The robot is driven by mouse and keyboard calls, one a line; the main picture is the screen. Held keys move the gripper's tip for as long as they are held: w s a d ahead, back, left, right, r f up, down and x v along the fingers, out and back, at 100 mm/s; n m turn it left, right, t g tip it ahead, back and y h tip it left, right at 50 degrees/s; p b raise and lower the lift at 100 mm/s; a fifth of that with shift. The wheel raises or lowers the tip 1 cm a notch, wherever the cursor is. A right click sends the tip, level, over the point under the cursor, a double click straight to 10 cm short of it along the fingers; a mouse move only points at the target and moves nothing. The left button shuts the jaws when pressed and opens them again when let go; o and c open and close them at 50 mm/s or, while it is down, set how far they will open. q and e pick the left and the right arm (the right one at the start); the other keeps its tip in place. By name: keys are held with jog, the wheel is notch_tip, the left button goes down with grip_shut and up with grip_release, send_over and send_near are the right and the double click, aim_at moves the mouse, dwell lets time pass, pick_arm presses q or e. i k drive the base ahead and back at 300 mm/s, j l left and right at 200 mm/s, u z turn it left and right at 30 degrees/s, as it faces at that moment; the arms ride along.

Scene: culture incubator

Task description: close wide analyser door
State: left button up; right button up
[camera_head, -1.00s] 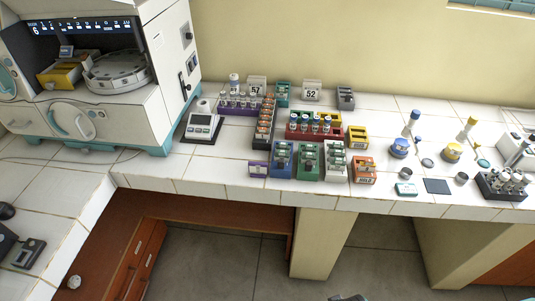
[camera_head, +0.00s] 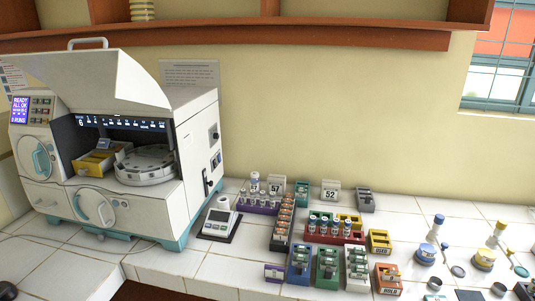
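The wide analyser (camera_head: 195,150) is a white machine with teal feet on the tiled bench at the left. Its wide door (camera_head: 95,82) is a white lid with a grey handle (camera_head: 88,43) on top, and it stands raised. The open bay below shows a round grey carousel (camera_head: 148,165) and a yellow rack (camera_head: 90,162). A lit strip with numbers runs along the top of the bay. Neither of my grippers is in view.
A small scale-like device (camera_head: 219,222) stands right of the analyser. Racks of vials, including a red rack (camera_head: 335,235) and a blue rack (camera_head: 300,262), fill the bench's middle. Blue and yellow bottles stand at right. A wooden shelf (camera_head: 350,33) runs above.

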aim_at(106, 78)
jog(key=i+l+u, duration=0.1)
jog(key=u, duration=0.25)
jog(key=l+u, duration=0.35)
jog(key=i+l+u, duration=0.1)
jog(key=l+u, duration=0.25)
jog(key=j, duration=0.1)
